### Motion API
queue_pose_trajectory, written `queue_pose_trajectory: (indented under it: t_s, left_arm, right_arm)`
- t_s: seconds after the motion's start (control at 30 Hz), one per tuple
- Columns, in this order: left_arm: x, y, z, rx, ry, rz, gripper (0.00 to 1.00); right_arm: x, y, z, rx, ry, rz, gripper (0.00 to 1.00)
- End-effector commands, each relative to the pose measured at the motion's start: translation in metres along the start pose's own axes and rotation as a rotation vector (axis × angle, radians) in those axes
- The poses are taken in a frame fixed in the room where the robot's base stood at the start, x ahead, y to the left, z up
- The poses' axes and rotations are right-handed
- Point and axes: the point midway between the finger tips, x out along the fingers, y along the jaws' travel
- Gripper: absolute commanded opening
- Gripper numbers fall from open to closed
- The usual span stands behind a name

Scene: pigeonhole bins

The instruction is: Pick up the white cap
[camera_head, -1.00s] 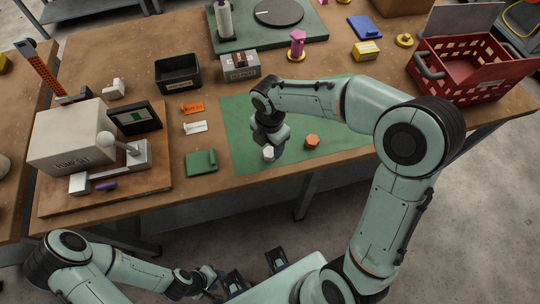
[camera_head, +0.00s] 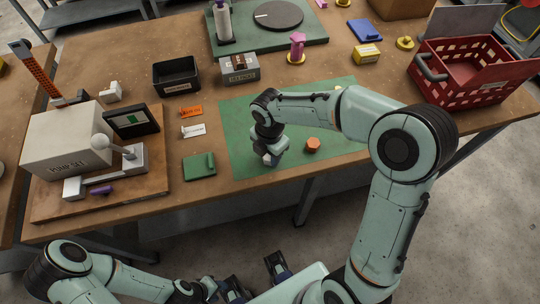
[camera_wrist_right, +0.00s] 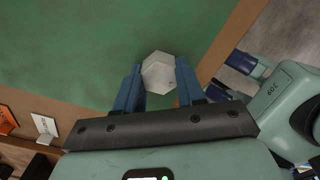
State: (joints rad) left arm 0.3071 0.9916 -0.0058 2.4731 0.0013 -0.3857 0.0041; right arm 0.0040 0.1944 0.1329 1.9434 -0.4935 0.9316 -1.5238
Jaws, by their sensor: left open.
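The white cap (camera_wrist_right: 158,73) is a small six-sided piece on the green mat (camera_head: 240,120). In the right wrist view it lies between the fingertips of my right gripper (camera_wrist_right: 159,66), with a finger close on each side. The fingers stand apart, and I see no clear grip on the cap. In the head view my right gripper (camera_head: 271,160) points down at the mat and mostly hides the cap. My left gripper (camera_head: 252,268) is open and empty in front of the table, near the bottom edge of the head view.
An orange hexagonal cap (camera_head: 313,145) lies right of my right gripper. A green block (camera_head: 199,167) and white and orange tags (camera_head: 191,112) lie to the left. A black bin (camera_head: 177,76), a grey box (camera_head: 239,68) and a red basket (camera_head: 462,94) stand farther off.

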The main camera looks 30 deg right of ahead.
Motion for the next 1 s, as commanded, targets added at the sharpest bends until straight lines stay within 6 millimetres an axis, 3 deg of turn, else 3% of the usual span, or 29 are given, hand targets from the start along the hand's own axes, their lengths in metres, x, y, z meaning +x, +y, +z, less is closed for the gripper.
queue_pose_trajectory:
  t_s: [0.77, 1.0]
  left_arm:
    - [-0.020, 0.008, -0.003, 0.003, 0.008, 0.003, 0.43]
    - [-0.038, 0.016, -0.008, 0.006, 0.017, 0.006, 0.43]
  right_arm:
    - [-0.023, 0.000, 0.000, 0.000, 0.000, 0.000, 0.02]
    - [-0.045, 0.001, 0.000, 0.000, -0.001, 0.002, 0.02]
